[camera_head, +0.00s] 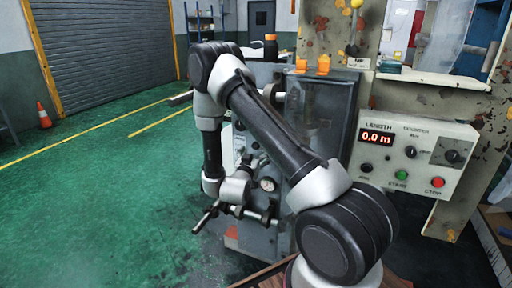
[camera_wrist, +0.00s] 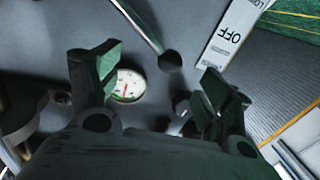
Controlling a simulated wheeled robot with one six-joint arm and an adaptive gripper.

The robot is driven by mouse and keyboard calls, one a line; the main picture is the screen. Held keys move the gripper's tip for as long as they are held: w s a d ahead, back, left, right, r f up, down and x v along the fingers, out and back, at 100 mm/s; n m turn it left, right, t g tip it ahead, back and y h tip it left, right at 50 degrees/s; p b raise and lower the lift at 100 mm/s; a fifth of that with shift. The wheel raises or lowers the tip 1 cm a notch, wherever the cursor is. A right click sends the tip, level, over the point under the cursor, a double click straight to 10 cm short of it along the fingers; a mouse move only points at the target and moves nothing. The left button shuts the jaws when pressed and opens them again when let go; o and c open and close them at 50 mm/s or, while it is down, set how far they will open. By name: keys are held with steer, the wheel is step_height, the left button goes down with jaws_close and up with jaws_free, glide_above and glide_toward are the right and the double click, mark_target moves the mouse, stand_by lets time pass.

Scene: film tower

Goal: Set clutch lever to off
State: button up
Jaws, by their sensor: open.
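In the wrist view, a thin metal rod that looks like the clutch lever (camera_wrist: 141,26) runs from the top edge down to a dark round end. A white label plate (camera_wrist: 229,38) reading OFF lies to the right of the rod. My gripper (camera_wrist: 158,84) is open, its two dark fingers spread at left and right. The rod's dark end shows between and beyond the fingertips, and I cannot tell whether anything touches it. In the head view, my arm covers much of the grey machine cabinet (camera_head: 327,110), and the lever cannot be made out.
A round gauge (camera_wrist: 127,86) is close to the left finger; it also shows in the head view (camera_head: 267,184). A control box (camera_head: 420,150) reading 0.0 m stands at right. Green floor (camera_head: 100,190) is open at left, with an orange cone (camera_head: 43,115).

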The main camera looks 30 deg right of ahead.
steer(key=x, duration=0.7)
steer(key=shift+f, duration=0.1)
steer(key=c, duration=1.4)
